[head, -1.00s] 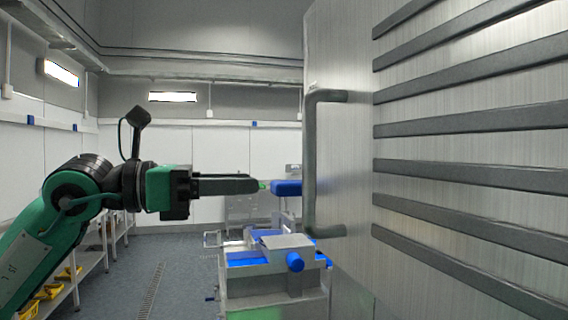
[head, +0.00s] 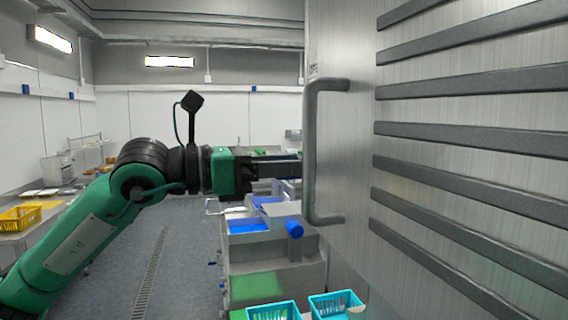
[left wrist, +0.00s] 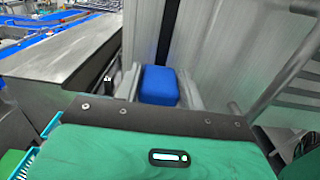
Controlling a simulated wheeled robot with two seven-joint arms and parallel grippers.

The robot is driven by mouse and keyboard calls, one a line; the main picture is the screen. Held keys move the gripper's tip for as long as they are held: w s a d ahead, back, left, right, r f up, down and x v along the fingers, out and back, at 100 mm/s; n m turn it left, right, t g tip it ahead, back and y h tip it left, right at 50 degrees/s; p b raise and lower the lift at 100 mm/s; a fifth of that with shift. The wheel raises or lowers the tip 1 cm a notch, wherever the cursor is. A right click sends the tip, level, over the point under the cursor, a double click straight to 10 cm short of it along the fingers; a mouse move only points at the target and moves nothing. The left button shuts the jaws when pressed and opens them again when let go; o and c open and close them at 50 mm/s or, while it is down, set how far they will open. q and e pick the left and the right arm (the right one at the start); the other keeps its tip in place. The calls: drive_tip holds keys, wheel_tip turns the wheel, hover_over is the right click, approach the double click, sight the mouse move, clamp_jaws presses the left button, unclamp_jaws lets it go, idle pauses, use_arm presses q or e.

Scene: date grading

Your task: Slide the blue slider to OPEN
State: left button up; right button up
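The blue slider (left wrist: 158,86) is a rounded blue block in the left wrist view, in front of a grey metal panel. My left gripper (left wrist: 160,82) has its two grey fingers apart, one on each side of the block. I cannot tell whether they touch it. In the head view my left gripper (head: 277,166) points right, its tips reaching close to the door handle in the picture, and the slider is mostly hidden behind it. No OPEN marking is readable. My right gripper is not in view.
A large ribbed metal door (head: 350,150) with a grey bar handle (head: 312,150) fills the right side. Below the gripper is a machine with a blue knob (head: 294,229). Turquoise baskets (head: 274,312) stand below. A yellow crate (head: 20,218) is at left. The floor between is clear.

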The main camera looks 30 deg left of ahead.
use_arm(q)
clamp_jaws()
wheel_tip(320, 180, up, 11)
drive_tip(key=p, duration=0.4)
drive_tip(key=shift+a+f+p, duration=0.15)
drive_tip(key=shift+p, duration=0.25)
drive_tip(key=o, duration=0.8)
unclamp_jaws()
drive_tip(key=shift+c, duration=0.2)
drive_tip(key=shift+o, duration=0.3)
drive_tip(key=shift+f, duration=0.1)
